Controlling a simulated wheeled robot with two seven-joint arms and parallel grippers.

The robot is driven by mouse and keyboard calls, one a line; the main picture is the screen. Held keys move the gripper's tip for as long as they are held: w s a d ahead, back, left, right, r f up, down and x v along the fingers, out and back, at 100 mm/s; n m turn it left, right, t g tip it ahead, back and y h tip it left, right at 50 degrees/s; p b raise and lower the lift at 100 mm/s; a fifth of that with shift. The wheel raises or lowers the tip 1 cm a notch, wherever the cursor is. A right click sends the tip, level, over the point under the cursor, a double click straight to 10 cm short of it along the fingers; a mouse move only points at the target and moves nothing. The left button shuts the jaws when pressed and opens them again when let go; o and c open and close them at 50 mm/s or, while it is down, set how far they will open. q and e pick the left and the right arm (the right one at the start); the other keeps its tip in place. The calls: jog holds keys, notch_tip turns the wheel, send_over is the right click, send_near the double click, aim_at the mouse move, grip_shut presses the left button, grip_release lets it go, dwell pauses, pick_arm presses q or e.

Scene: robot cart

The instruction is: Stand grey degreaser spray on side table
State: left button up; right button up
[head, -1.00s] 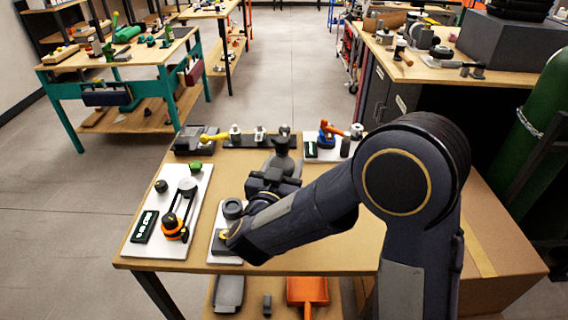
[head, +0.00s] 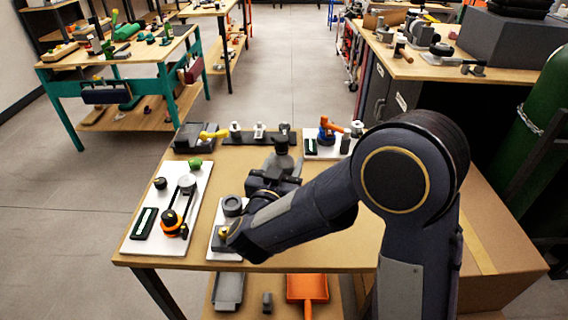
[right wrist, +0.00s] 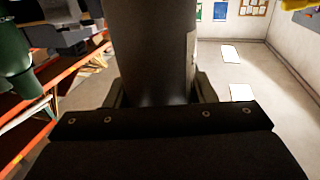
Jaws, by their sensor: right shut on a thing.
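The grey degreaser spray (head: 282,158) is a dark grey bottle that shows just beyond my right gripper (head: 274,178), over the middle of the wooden table (head: 330,230) in front of me. My right gripper is shut on it. In the right wrist view the bottle (right wrist: 155,45) rises upright between the two fingers of the gripper (right wrist: 155,92). Its lower part is hidden in the head view, so I cannot tell whether it touches the tabletop. My left gripper is not in view.
A white board (head: 195,190) with a belt-and-pulley set lies at the table's left. A smaller white board (head: 220,250) lies near the gripper. Several tools line the back edge, with a yellow-handled one (head: 214,134) and an orange one (head: 327,128). A cardboard box (head: 500,255) stands at right.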

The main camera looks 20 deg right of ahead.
dwell(0.3)
jog(key=o, duration=1.2)
jog(key=shift+v, duration=1.55)
